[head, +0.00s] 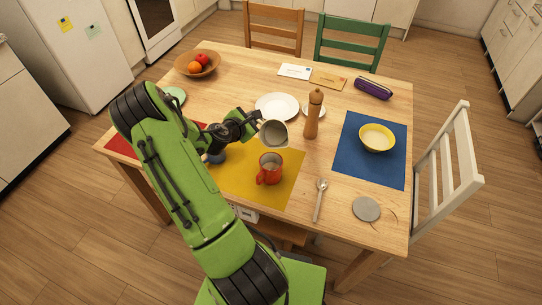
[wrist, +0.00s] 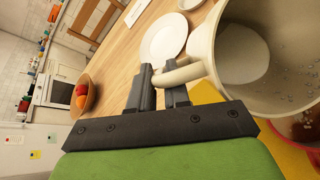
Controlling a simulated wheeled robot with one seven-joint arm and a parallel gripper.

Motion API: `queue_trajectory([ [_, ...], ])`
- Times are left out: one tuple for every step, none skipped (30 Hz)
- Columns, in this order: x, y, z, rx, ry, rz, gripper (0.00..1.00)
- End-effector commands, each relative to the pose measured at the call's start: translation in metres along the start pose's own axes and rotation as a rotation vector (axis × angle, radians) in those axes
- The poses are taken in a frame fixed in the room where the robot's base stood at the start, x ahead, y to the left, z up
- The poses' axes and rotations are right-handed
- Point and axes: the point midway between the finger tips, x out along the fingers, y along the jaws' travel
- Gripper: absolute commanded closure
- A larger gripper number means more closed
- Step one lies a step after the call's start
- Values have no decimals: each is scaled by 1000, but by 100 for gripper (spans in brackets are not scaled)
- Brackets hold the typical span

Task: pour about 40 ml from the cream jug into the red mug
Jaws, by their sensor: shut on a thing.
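My gripper (head: 249,122) is shut on the handle of the cream jug (head: 273,133), also large at the right of the wrist view (wrist: 217,55). The jug is held above the table, tilted, its open mouth towards the viewer in the head view. A pale round patch shows inside it; I cannot tell whether it is liquid or the bottom. The red mug (head: 267,177) stands upright on the yellow mat, just below the jug in the head view. The mug is partly hidden behind the jug in the wrist view (wrist: 305,130). No stream is visible between them.
A wooden pepper mill (head: 313,117) stands right of the jug, near a white plate (head: 277,105). A yellow bowl (head: 377,138) sits on a blue mat (head: 365,170). The yellow mat (head: 285,195) is bare in front.

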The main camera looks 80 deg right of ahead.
Motion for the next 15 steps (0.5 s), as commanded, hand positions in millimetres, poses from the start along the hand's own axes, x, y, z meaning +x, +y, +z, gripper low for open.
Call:
queue_trajectory([
  [-3, 4, 8, -6, 9, -11, 100],
  [-3, 4, 8, -9, 18, -19, 100],
  [-2, 5, 9, -12, 29, -29, 100],
  [-2, 5, 9, -15, 37, -37, 100],
  [-1, 5, 9, -18, 47, -45, 100],
  [-1, 5, 9, -22, 58, -55, 100],
  [0, 5, 9, -26, 67, -62, 100],
  [0, 6, 9, -29, 76, -71, 100],
  [1, 6, 10, -32, 88, -83, 100],
  [1, 6, 10, -37, 98, -91, 100],
  [2, 6, 10, -40, 107, -99, 100],
  [2, 6, 10, -45, 120, -112, 100],
  [3, 7, 10, -48, 131, -120, 100],
  [8, 6, 8, -53, 149, -139, 100],
  [12, 4, 5, -62, 172, -160, 100],
])
